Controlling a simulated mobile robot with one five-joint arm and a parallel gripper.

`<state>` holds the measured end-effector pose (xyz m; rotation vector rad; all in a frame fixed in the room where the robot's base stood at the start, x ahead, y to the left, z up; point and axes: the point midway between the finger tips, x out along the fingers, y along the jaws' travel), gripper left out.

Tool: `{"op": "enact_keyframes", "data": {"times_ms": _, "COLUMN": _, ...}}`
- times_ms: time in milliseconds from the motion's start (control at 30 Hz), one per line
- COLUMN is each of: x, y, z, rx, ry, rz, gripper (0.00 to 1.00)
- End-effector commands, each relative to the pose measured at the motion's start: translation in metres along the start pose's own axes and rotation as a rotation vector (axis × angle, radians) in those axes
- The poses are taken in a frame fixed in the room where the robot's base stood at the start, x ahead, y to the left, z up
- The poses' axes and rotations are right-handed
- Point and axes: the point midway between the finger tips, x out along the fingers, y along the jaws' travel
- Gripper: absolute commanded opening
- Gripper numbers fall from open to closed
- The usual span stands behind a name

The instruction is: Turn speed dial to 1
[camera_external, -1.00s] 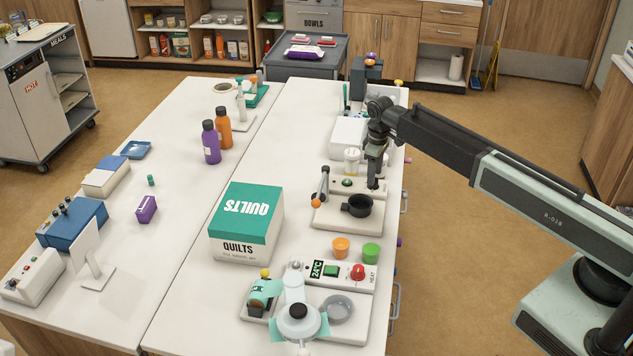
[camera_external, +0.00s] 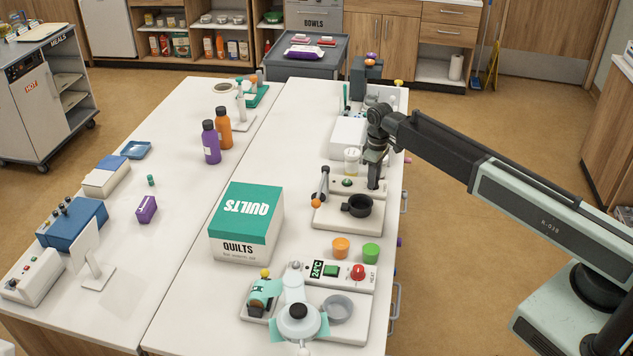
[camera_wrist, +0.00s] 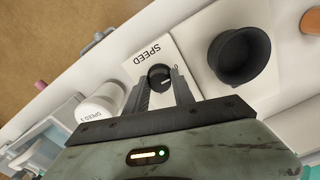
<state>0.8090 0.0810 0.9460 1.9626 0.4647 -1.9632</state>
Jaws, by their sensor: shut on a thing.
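The speed dial (camera_wrist: 159,74) is a small black round knob on a white panel (camera_wrist: 142,47) printed SPEED, with a small 0 beside the knob. A pale mark shows on its face, but I cannot tell exactly which number it points to. My gripper (camera_wrist: 160,84) is shut on the dial, one finger on each side of it. In the external view my gripper (camera_external: 374,184) points straight down at the back right end of the mixer-like unit's white base (camera_external: 338,216) and hides the dial there.
A white-lidded jar (camera_external: 352,161) is just behind. The QUILTS box (camera_external: 246,225) is to the left.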

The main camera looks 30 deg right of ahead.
Motion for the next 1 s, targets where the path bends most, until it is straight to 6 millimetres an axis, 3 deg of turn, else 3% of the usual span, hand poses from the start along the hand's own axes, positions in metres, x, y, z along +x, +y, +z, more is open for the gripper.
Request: {"op": "enact_keyframes", "data": {"times_ms": 1000, "x": 0.0, "y": -0.0004, "z": -0.0004, "rx": 0.831, "ry": 0.001, "rz": 0.001, "gripper": 0.0}}
